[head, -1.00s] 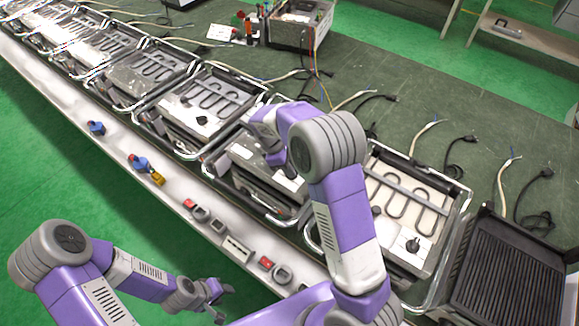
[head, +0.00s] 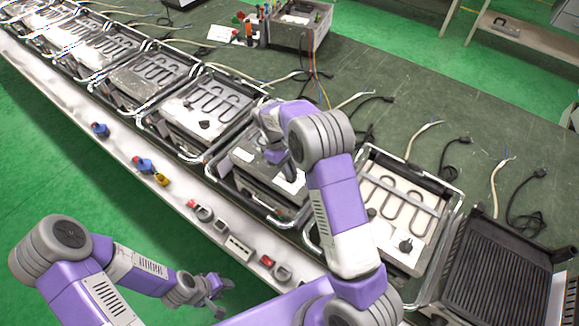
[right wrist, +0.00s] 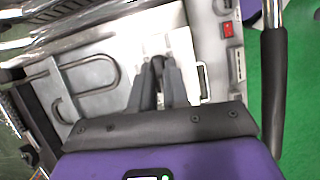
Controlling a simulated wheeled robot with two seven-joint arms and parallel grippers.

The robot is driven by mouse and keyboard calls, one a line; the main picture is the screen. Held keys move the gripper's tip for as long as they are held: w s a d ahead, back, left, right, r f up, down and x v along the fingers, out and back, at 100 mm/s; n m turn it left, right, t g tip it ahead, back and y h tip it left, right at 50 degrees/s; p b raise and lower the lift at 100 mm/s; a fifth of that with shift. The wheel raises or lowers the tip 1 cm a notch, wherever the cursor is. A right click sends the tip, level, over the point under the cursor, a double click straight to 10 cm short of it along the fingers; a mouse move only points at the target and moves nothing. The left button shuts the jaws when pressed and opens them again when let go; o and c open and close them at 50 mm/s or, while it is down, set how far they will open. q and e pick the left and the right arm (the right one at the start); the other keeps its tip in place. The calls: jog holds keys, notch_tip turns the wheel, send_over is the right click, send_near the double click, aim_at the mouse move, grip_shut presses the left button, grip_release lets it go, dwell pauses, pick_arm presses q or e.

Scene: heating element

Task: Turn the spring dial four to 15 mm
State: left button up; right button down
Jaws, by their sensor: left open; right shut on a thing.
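My right gripper (right wrist: 158,84) is shut on a dark dial (right wrist: 157,61) on a pale metal panel. Its fingers cover most of the dial, and no scale mark or number can be read. In the head view my right arm hides the dial and the fingertips over a heater unit (head: 248,200) in the middle of the row. A similar black dial (head: 405,245) stands free on the unit to the right, and another (head: 203,124) on the unit to the left. My left gripper (head: 220,293) is open and empty at the lower left, apart from the units.
Several heater units run along the green table (head: 395,75). A ribbed grill (head: 495,265) is at the right end. Small tools and gauges lie on the white ledge (head: 120,158). A red switch (right wrist: 228,30) and a dark bar (right wrist: 274,90) are right of the gripper.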

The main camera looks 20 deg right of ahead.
jog(key=m+y+p, duration=0.1)
jog(key=m, duration=0.2)
jog(key=shift+d+r+m, duration=0.1)
jog(key=shift+d+m, duration=0.05)
jog(key=shift+m, duration=0.25)
jog(key=m+y+p, duration=0.1)
jog(key=m+y, duration=0.1)
jog(key=m, duration=0.2)
jog(key=shift+d+m, duration=0.1)
jog(key=shift+m, duration=0.2)
jog(key=m+y, duration=0.1)
jog(key=m, duration=0.1)
jog(key=m+p, duration=0.1)
jog(key=m, duration=0.1)
jog(key=shift+d+t+y, duration=0.1)
jog(key=shift+t+y, duration=0.3)
jog(key=shift+d+m+t+y, duration=0.1)
jog(key=shift+m+t+y, duration=0.4)
jog(key=shift+m, duration=1.7)
jog(key=shift+p, duration=0.3)
jog(key=c, duration=1.1)
grip_release()
jog(key=shift+s, duration=0.1)
